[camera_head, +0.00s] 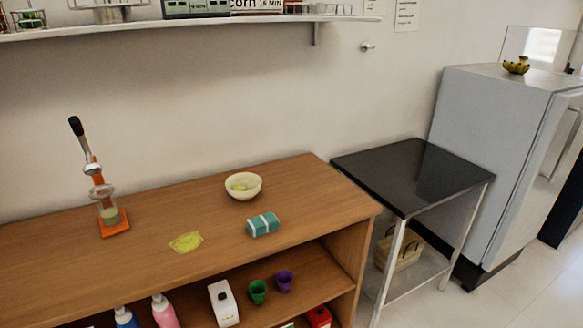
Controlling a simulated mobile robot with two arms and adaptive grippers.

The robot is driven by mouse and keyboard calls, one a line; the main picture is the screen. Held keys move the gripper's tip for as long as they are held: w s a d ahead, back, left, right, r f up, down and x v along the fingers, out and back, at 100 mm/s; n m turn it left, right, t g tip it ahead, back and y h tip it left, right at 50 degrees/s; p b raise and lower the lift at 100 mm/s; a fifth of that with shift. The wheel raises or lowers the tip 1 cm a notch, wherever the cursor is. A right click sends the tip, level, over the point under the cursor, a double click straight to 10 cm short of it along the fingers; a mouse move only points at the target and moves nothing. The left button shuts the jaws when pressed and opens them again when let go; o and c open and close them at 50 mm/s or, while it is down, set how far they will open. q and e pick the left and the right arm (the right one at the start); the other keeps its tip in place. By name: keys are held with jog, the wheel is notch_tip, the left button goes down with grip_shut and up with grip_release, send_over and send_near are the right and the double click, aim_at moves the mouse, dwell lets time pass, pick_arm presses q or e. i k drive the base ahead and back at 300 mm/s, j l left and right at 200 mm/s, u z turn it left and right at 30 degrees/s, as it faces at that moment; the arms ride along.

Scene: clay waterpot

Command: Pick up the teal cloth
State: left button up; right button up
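A teal cloth (263,224), folded into a small block with pale stripes, lies on the wooden counter (310,195) right of the middle. It is below and to the right of the cream bowl. Neither of my grippers shows in the head view, and nothing touches the cloth.
A cream bowl (243,186) with something yellow-green inside, a yellow flat patch (186,242) and an orange juicer (114,223) are on the counter. Cups and bottles fill the shelf beneath. A dark-topped table (410,175) and a fridge (490,150) stand at right.

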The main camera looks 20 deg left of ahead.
aim_at(257, 226)
jog(key=u, duration=0.95)
